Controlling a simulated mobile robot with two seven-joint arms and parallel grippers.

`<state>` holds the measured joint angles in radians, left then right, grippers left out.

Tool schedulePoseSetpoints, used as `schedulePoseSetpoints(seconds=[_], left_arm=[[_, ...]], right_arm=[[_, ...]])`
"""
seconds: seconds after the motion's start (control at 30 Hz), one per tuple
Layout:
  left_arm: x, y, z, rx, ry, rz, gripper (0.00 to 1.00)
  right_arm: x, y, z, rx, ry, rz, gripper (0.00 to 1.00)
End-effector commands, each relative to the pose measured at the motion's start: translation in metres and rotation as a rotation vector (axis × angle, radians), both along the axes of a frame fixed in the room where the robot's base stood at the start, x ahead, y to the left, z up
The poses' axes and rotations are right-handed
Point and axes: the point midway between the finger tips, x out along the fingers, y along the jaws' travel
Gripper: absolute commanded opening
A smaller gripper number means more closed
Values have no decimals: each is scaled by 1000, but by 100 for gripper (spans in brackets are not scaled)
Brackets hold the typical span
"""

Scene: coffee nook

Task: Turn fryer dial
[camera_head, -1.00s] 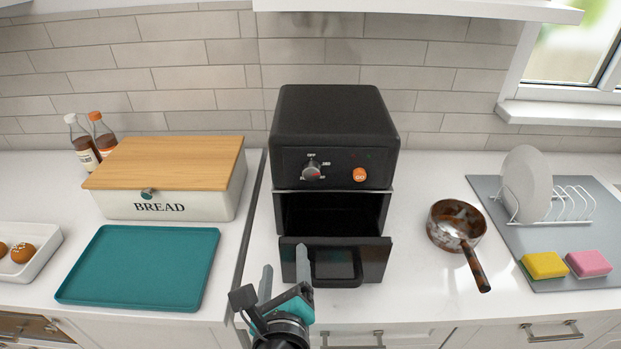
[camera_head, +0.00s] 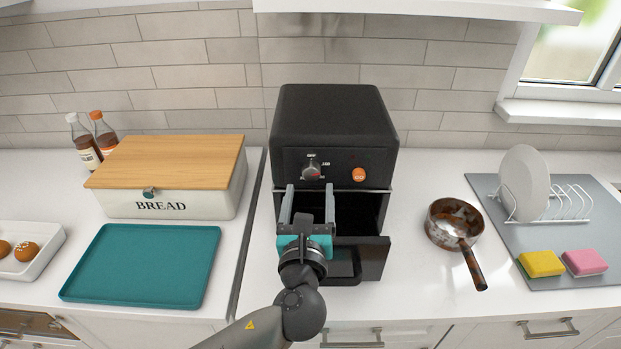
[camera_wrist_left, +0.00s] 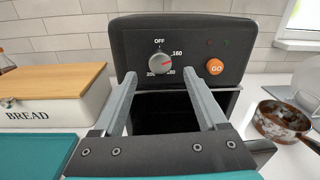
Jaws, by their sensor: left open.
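The black air fryer (camera_head: 330,115) stands on the counter with its drawer (camera_head: 372,258) pulled out. Its silver dial (camera_head: 311,171) sits on the front panel, left of the orange GO button (camera_head: 359,174). In the left wrist view the dial (camera_wrist_left: 160,62) shows a red mark pointing to the right, near the lettering around it. My left gripper (camera_head: 310,192) is open and empty, in front of the fryer above the drawer. Its fingers point toward the panel, just below the dial, and the dial appears between them in the wrist view. My right gripper does not show.
A bread box (camera_head: 195,204) with a wooden lid and a teal tray (camera_head: 140,265) are to the left. A worn saucepan (camera_head: 455,226) stands to the right. Beyond it are a plate rack (camera_head: 560,205) and yellow and pink sponges (camera_head: 541,263).

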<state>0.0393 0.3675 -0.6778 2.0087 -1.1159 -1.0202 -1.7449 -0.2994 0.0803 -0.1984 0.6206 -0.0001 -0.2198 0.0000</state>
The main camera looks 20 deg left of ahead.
Motion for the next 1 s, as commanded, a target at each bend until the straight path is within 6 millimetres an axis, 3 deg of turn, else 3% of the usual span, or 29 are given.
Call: schedulePoseSetpoints(seconds=[0.1, 0.3, 0.67, 1.0], left_arm=[[20, 5, 1, 0, -1, 2, 75], [39, 9, 0, -1, 1, 1, 75], [43, 10, 0, -2, 1, 0, 75], [43, 10, -1, -2, 1, 0, 37]], right_arm=[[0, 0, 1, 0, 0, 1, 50], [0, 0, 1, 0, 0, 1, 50], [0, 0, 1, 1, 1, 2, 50], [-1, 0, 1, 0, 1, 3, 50]])
